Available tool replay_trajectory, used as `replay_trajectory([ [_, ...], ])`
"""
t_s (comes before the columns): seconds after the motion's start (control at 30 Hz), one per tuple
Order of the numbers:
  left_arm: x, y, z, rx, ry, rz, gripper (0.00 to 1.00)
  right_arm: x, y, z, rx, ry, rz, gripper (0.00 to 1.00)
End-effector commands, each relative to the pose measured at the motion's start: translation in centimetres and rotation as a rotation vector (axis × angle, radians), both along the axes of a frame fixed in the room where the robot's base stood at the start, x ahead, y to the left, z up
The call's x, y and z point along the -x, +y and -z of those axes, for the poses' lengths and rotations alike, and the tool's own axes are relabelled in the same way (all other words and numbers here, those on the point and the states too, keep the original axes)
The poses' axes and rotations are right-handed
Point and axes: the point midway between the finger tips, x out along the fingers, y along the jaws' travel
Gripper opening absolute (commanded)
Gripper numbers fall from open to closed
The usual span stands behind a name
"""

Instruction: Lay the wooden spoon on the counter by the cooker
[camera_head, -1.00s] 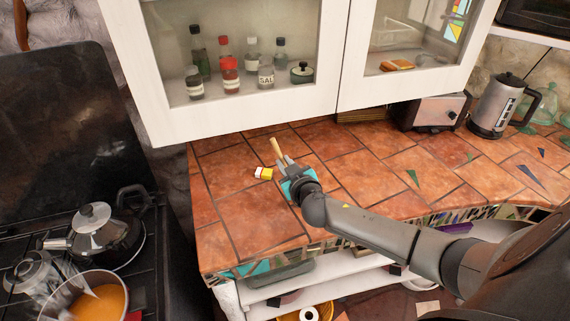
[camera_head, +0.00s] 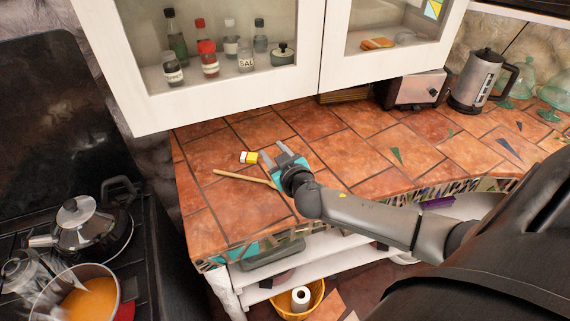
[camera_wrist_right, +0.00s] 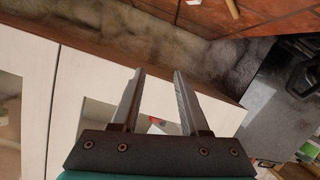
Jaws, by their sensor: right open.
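The wooden spoon (camera_head: 240,178) lies on the tiled counter (camera_head: 221,218), near the end beside the cooker (camera_head: 147,257). Its right end meets the outline of my right gripper in the head view, and part of it may be hidden there. My right gripper (camera_head: 272,150) is open, with its fingers pointing away toward the wall cabinet. Its fingers (camera_wrist_right: 157,78) show apart and empty in the right wrist view. The spoon is not between them. My left gripper is not in view.
The white wall cabinet (camera_head: 222,98) overhangs the counter's back. A kettle (camera_head: 80,223) and a pot of orange soup (camera_head: 90,302) stand on the cooker. The toaster (camera_head: 413,92) is at the back right.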

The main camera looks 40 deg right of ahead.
Motion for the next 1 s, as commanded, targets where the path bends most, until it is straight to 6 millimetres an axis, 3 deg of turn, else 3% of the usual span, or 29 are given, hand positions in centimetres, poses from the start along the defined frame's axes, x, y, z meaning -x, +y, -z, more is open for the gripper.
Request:
replay_trajectory([
  [0.2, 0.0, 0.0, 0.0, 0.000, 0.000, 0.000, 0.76, 3.3, 0.8, -0.8, -0.002, 0.002, -0.001, 0.45],
  [0.5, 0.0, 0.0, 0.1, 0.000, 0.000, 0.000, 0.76, 6.8, 1.6, -1.9, 0.000, 0.001, -0.001, 0.45],
  [1.0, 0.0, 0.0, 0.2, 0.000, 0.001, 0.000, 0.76, 7.8, 1.8, -2.2, 0.002, 0.003, 0.001, 0.45],
])
